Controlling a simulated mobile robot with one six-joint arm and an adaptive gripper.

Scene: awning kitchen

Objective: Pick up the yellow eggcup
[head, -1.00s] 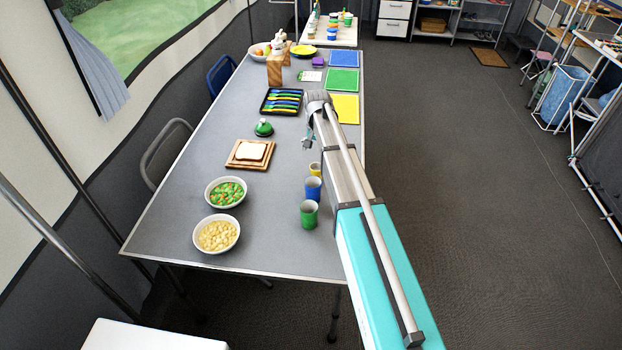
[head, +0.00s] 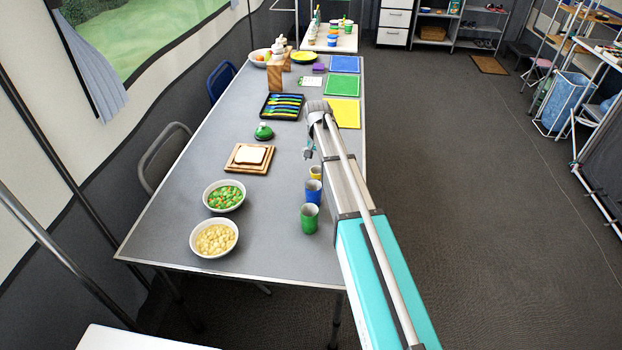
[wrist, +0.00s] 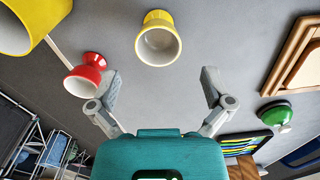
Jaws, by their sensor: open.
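The yellow eggcup (wrist: 158,40) shows in the wrist view at the top centre, with its pale open mouth towards the camera. My gripper (wrist: 160,86) is open and empty. Its two fingers are spread wide, and the eggcup lies beyond the fingertips, roughly in line with the gap between them. In the head view my gripper (head: 308,150) is over the right side of the grey table (head: 200,133).
A red eggcup (wrist: 85,75) is close to the left finger in the wrist view. A yellow cup (wrist: 22,28) fills the upper-left corner. A green domed object (wrist: 277,116) and a wooden board (wrist: 292,55) are at the right. Blue (head: 314,193) and green (head: 309,220) cups stand nearer.

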